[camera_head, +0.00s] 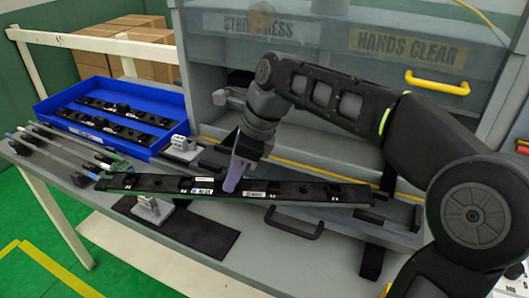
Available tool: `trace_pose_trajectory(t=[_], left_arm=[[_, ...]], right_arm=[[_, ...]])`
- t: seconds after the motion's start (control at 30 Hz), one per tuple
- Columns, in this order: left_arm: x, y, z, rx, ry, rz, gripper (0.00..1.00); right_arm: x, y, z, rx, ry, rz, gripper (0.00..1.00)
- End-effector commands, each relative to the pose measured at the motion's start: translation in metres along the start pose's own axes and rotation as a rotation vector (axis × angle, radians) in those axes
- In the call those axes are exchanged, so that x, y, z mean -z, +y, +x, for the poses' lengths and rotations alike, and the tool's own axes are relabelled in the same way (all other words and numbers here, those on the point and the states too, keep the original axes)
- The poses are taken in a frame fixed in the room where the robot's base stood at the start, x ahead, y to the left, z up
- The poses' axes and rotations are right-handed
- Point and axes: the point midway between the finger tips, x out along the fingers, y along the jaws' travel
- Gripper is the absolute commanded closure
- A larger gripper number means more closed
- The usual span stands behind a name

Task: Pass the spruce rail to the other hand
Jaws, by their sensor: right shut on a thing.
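The spruce rail (310,192) is a long, dark strip with small clips and white labels along its top and a green edge near its left end. It lies across the middle of the camera_head view, roughly level. My right gripper (234,182) comes down from above and is shut on the rail a little left of its middle, its fingers hiding a small part of it. The rail's left part passes above a small grey fixture (152,208). I cannot tell whether its right end touches the tray below. My left gripper is not in view.
A blue tray (53,102) with dark clip strips stands at the left. Several thin rails (60,146) lie at the table's left edge. A second grey fixture (181,149) stands behind the rail. A press with a clear guard and yellow handle (437,83) closes off the back.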

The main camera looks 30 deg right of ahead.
Motion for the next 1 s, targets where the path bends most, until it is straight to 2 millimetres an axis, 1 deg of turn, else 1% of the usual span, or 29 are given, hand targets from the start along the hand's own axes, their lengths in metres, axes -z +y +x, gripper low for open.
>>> trace_pose_trajectory(t=[0.03,0.2,0.3,0.43,0.6,0.9,0.93,1.0], left_arm=[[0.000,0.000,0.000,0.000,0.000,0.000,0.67],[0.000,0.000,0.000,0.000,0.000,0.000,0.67],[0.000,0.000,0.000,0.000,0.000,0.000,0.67],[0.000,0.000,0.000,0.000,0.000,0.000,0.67],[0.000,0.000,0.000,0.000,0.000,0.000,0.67],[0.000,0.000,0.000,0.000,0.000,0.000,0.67],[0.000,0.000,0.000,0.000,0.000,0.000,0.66],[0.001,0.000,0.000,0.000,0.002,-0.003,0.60]], right_arm=[[-0.011,0.011,0.009,-0.017,0.000,-0.038,1.00],[-0.045,0.044,0.038,-0.064,-0.001,-0.152,1.00],[-0.062,0.061,0.052,-0.088,0.000,-0.209,1.00],[-0.080,0.078,0.067,-0.112,-0.001,-0.267,1.00],[-0.091,0.088,0.076,-0.125,-0.001,-0.305,1.00],[-0.093,0.090,0.078,-0.128,-0.001,-0.310,1.00],[-0.092,0.090,0.078,-0.128,0.000,-0.310,1.00],[-0.092,0.090,0.078,-0.128,0.000,-0.310,1.00]])
